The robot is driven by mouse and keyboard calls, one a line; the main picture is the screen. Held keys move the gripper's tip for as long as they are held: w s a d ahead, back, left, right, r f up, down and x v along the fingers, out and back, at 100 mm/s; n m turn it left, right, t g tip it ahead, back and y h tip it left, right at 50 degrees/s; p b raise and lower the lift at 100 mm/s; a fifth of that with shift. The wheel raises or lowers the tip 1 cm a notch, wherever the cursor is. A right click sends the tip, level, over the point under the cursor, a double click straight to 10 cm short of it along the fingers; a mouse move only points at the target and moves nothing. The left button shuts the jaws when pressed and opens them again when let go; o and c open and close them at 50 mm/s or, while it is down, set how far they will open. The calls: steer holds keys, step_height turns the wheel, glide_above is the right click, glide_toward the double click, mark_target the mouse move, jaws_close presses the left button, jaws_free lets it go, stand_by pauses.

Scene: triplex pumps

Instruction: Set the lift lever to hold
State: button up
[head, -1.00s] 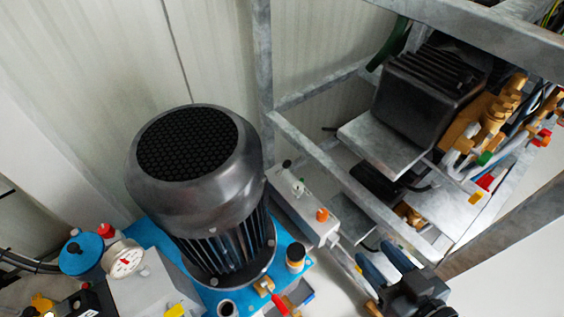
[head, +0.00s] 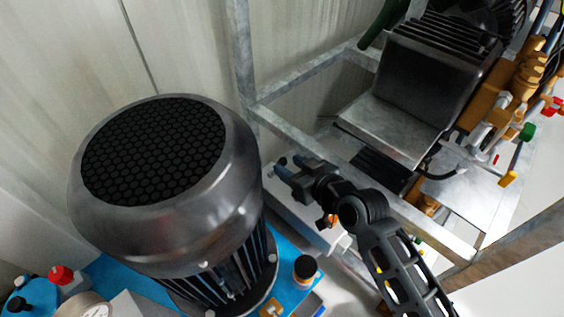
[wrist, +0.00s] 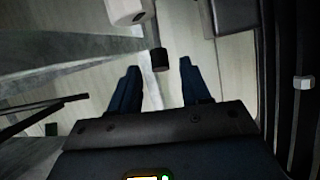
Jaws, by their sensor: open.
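A pale grey box (head: 303,218) lies along the frame beside the large motor in the head view. An orange knob (head: 327,221) on it is partly covered by my arm. My gripper (head: 281,168) is over the far end of this box, jaws apart. In the wrist view my gripper (wrist: 157,72) is open and empty, with a short black cylindrical knob (wrist: 160,60) just beyond and between the fingertips, apart from both. I cannot tell for sure whether this knob is on the lift lever. No lever marking is readable.
The large dark motor (head: 165,190) stands close left of my gripper on a blue base (head: 290,258). A galvanized frame rail (head: 300,128) runs close behind and to the right. A black pump block (head: 425,85) with brass fittings sits upper right.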

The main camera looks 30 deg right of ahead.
mark_target(283, 163)
steer(key=shift+b+x, duration=0.3)
steer(key=shift+x, duration=1.6)
steer(key=shift+c, duration=0.4)
jaws_close()
steer(key=shift+s, duration=0.1)
